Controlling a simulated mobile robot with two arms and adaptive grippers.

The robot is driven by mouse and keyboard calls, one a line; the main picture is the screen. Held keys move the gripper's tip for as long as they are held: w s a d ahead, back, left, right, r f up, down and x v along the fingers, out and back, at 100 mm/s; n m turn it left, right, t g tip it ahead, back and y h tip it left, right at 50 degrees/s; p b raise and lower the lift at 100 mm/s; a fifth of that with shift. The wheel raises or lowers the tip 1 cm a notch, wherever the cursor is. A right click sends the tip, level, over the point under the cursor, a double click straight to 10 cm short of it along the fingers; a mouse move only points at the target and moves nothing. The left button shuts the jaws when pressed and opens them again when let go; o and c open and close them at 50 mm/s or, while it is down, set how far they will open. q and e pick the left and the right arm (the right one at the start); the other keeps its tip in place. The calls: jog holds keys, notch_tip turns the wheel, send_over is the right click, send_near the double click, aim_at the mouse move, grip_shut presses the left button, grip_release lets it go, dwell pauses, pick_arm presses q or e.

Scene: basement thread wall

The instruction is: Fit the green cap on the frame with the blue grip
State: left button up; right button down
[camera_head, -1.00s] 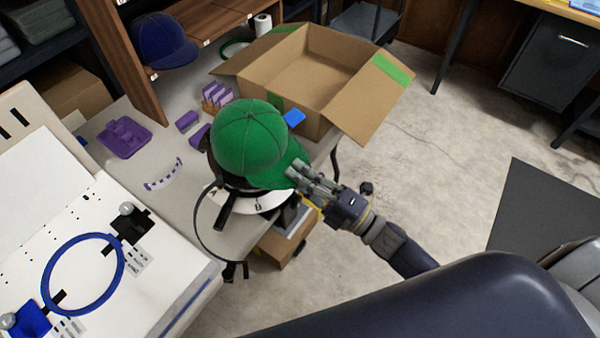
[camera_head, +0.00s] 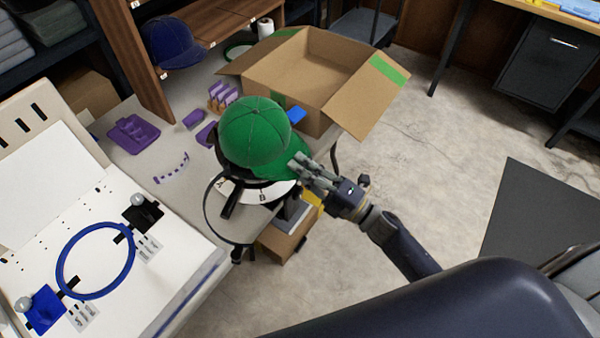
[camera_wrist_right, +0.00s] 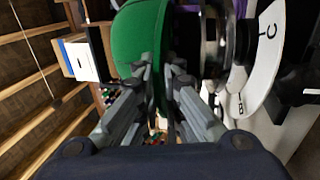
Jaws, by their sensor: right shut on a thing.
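The green cap (camera_head: 255,135) sits dome up over a dark round frame on a stand with a white lettered disc (camera_head: 277,192). Its brim points right, toward my right gripper. My right gripper (camera_head: 304,170) is shut on the brim; in the right wrist view the green cap (camera_wrist_right: 138,38) lies between its fingers (camera_wrist_right: 160,75). A small blue piece (camera_head: 297,115) shows just behind the cap; I cannot tell whether it belongs to the frame under it. Most of the frame is hidden by the cap. My left gripper is not in view.
An open cardboard box (camera_head: 345,105) stands right behind the cap. Purple parts (camera_head: 133,134) lie on the table to the left. A blue hoop (camera_head: 70,250) is mounted on the white board at front left. A blue cap (camera_head: 172,45) is on the shelf.

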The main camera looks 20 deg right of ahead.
jog(key=shift+s+a, duration=0.1)
jog(key=shift+f, duration=0.2)
jog(key=shift+w+f, duration=0.2)
jog(key=shift+w, duration=0.15)
jog(key=shift+f+b, duration=0.25)
jog(key=shift+b, duration=0.2)
jog(key=shift+f, duration=0.15)
jog(key=shift+f+b, duration=0.25)
jog(key=shift+b, duration=0.05)
jog(key=shift+f, duration=0.1)
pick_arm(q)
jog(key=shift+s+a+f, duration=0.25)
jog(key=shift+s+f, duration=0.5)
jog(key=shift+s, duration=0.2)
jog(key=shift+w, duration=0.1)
